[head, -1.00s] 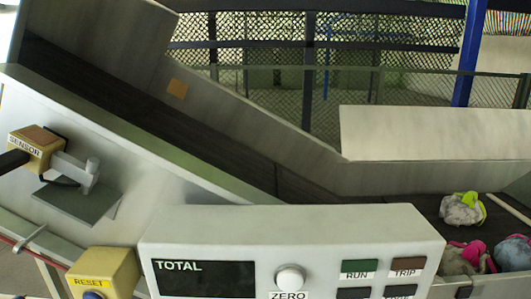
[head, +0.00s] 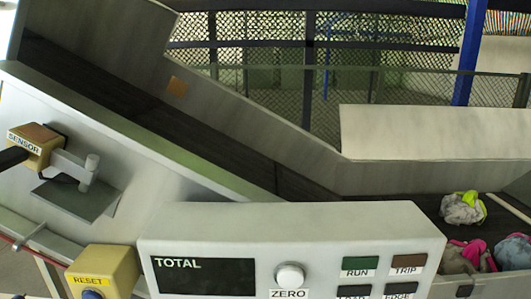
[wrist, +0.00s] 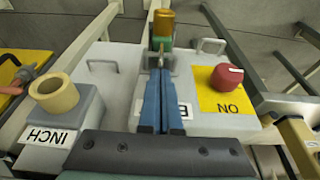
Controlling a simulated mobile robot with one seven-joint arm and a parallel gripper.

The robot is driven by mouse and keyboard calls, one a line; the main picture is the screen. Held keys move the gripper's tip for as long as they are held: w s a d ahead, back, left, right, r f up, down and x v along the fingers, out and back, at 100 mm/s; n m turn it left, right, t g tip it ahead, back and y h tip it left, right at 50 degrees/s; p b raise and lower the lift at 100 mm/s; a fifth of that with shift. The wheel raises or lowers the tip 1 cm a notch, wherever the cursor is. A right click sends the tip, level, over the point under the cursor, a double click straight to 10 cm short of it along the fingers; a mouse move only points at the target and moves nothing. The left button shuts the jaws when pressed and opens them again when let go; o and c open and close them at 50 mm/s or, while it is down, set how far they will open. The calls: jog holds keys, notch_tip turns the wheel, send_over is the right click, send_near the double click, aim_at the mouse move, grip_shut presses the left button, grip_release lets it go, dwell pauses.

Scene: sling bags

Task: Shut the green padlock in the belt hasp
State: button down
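In the wrist view my gripper (wrist: 162,72) has its two blue fingers side by side, with almost no gap between them. A small green body (wrist: 160,43), which looks like the green padlock, is just beyond the fingertips. A brass-coloured cylinder (wrist: 163,22) stands beyond it. A bit of grey metal shows between the tips and the green body; whether the fingers touch or grip it is unclear. A partly covered label (wrist: 185,112) is on the pale box behind the fingers. The belt hasp cannot be made out clearly. The head view shows neither gripper nor padlock.
A red knob (wrist: 227,77) on a yellow ON plate stands close right of the fingers. A grey INCH box (wrist: 62,115) with a tan ring is at left. Metal handles and rails surround them. The head view shows a conveyor, a TOTAL panel (head: 290,235) and bags (head: 462,208).

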jog(key=shift+f+b, duration=0.65)
jog(key=shift+f, duration=0.3)
jog(key=shift+r, duration=0.15)
notch_tip(320, 180, up, 7)
jog(key=p, duration=0.7)
